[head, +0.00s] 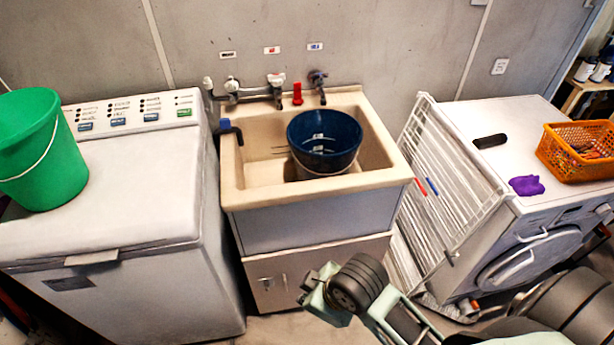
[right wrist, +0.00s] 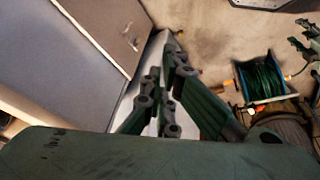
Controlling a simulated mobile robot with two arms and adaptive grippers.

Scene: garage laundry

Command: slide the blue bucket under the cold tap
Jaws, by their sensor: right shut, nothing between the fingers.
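The dark blue bucket (head: 336,158) stands upright in the cream sink (head: 245,196), right of the basin's middle. The cold tap (head: 318,80) is the rightmost on the back wall, below a blue-marked label (head: 315,46). Its spout ends at the bucket's far rim in the picture; I cannot tell whether it overhangs the opening. My right gripper (head: 312,287) is low in front of the sink cabinet, away from the bucket. In the right wrist view, its fingers (right wrist: 160,95) are shut and empty. Green finger-like parts at that view's right edge may be my left gripper.
A red-handled tap (head: 297,92) and a white-valved tap (head: 277,85) stand left of the cold tap. A green bucket (head: 45,150) sits on the left washer. A white drying rack (head: 440,190) leans right of the sink.

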